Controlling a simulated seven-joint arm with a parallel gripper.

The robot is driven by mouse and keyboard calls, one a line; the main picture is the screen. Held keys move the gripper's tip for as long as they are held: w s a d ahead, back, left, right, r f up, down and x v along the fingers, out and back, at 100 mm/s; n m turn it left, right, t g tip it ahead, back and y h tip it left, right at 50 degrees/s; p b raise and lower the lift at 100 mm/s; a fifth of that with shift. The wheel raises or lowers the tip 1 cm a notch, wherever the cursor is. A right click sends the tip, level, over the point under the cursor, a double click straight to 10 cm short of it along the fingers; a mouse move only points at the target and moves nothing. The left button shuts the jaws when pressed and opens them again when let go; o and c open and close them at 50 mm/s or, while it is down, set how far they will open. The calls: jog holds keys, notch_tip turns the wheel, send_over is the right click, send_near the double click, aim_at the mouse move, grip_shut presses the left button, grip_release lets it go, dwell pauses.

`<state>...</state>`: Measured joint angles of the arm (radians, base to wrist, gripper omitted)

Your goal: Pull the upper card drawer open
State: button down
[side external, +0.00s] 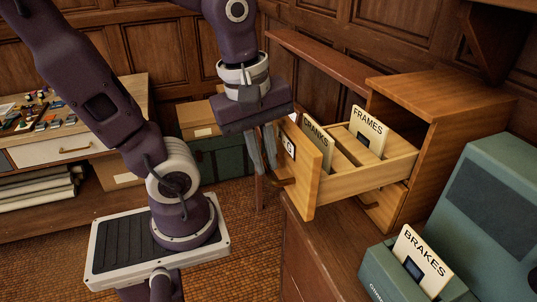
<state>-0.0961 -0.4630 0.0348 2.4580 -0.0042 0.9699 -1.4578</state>
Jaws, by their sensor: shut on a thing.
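The upper card drawer (375,178) is pale wood and stands well out of its wooden cabinet (440,103). Its front panel (310,172) carries a white label and a brown handle (283,182). Upright cards inside include one reading FRAMES (368,131) and one that seems to read CRANKS (318,142). My gripper (266,160) points down just in front of the panel, with its grey fingers close to the handle. It is shut on the handle, though the exact contact is hard to see.
A lower drawer (383,207) sits beneath the open one. A green box (385,272) with a BRAKES card (418,262) and a larger teal case (490,210) stand at the right. A side desk (70,140) is at the left. Floor shows left of the cabinet's stand.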

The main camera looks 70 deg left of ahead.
jog(key=c, duration=1.5)
grip_release()
jog(key=r, duration=0.2)
jog(key=s+r, duration=0.1)
jog(key=r, duration=0.4)
jog(key=shift+s, duration=0.15)
jog(key=f+m+t, duration=0.1)
jog(key=m, duration=0.5)
jog(key=d+f+m+t, duration=0.1)
jog(key=m, duration=0.5)
jog(key=d+f+m+t, duration=0.1)
jog(key=m, duration=0.5)
jog(key=shift+w+f+t, duration=0.3)
jog(key=shift+f, duration=0.05)
